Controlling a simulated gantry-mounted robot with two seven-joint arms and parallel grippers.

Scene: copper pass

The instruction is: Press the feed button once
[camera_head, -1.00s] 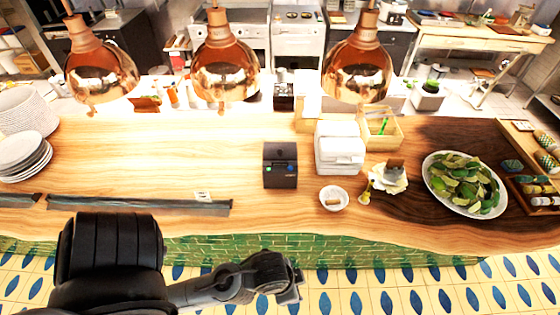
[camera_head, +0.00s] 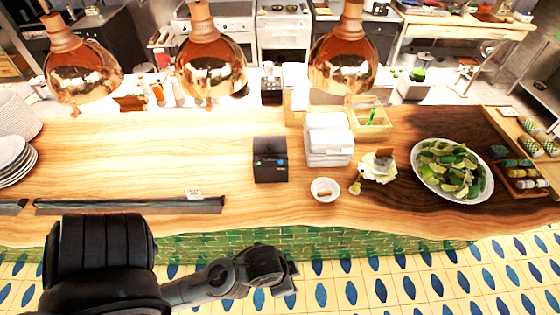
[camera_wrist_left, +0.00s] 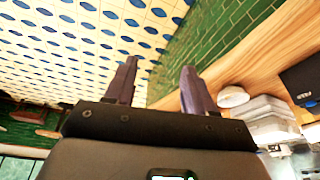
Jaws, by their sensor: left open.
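A small black box-shaped device (camera_head: 270,160), probably a printer, stands on the wooden counter in the head view. A small blue-green spot (camera_head: 259,162) and another light mark show on its front. The device also shows at the right edge of the left wrist view (camera_wrist_left: 302,82). My left gripper (camera_head: 290,278) is low in front of the counter, over the tiled floor and well apart from the device. In the left wrist view its two fingers (camera_wrist_left: 160,88) stand apart with nothing between them. My right gripper is in neither view.
White stacked boxes (camera_head: 328,140) and a small bowl (camera_head: 324,189) stand right of the device. Copper lamps (camera_head: 210,75) hang over the counter (camera_head: 130,150). A dark strip (camera_head: 120,206) lies near the front edge. The counter left of the device is mostly clear.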

